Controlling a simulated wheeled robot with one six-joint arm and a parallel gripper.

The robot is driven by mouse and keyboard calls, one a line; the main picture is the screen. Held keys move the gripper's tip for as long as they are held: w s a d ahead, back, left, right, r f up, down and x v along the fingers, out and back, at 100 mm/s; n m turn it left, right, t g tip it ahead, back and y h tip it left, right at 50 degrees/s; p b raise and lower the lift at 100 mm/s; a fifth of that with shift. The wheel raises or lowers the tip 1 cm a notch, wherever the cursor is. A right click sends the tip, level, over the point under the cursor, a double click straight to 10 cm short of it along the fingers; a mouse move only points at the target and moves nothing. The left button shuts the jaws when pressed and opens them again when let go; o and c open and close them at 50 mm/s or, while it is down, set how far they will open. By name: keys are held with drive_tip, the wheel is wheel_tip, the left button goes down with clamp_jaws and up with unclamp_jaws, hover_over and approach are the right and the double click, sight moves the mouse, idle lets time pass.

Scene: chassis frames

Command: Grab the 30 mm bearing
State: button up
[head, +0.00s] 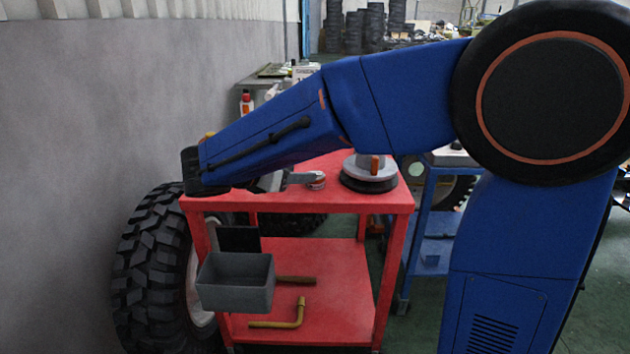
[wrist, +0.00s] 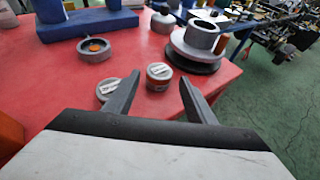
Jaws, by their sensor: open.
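Two small round parts with pale labels stand on the red cart top, and either may be a bearing; I cannot read the labels. The right one (wrist: 158,84) stands just ahead of my gripper (wrist: 159,78), between the lines of its fingers. The left one (wrist: 105,88) is partly hidden behind the left finger. My gripper is open and empty. In the head view my gripper (head: 295,179) is low over the cart top beside a small round part (head: 317,182).
A stepped grey hub on a dark disc (wrist: 193,50) stands at the right; it also shows in the head view (head: 369,184). Blue blocks (wrist: 90,22) stand at the back left. The red cart (head: 330,207) has a lower shelf with a yellow hex key (head: 300,312). A grey bin (head: 236,288) hangs in front.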

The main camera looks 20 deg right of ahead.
drive_tip(key=shift+f+x, duration=0.2)
drive_tip(key=shift+x, duration=1.5)
drive_tip(key=shift+f+x, duration=0.15)
drive_tip(key=shift+x, duration=1.6)
drive_tip(key=shift+s+a, duration=0.1)
drive_tip(key=shift+a, duration=0.1)
drive_tip(key=shift+c, duration=0.5)
drive_tip(key=c, duration=1.1)
drive_tip(key=shift+o, duration=0.2)
drive_tip(key=shift+r, duration=0.1)
